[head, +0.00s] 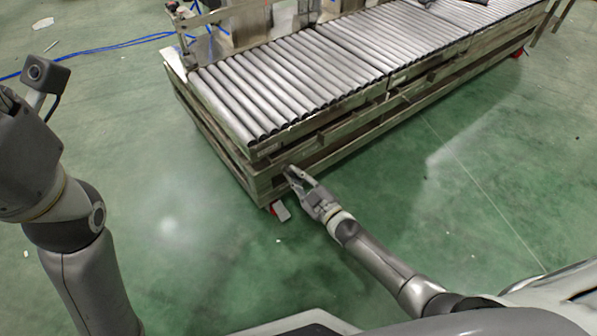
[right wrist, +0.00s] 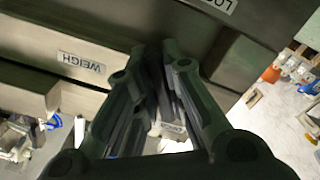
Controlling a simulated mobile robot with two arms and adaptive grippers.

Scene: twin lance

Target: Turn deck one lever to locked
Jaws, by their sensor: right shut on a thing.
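The roller deck (head: 300,75) is a long metal conveyor on a steel frame. A "WEIGH" label (right wrist: 82,62) is left of the fingers, and a label starting "LO" (right wrist: 222,4) is cut off at the top right. My left arm stands at the left of the head view, its fingers out of frame.
A red caster with a grey tab (head: 282,212) is below the frame corner, close to my right gripper. Green floor (head: 170,225) is open left of the deck. A blue cable (head: 110,46) lies on the floor at the back left.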

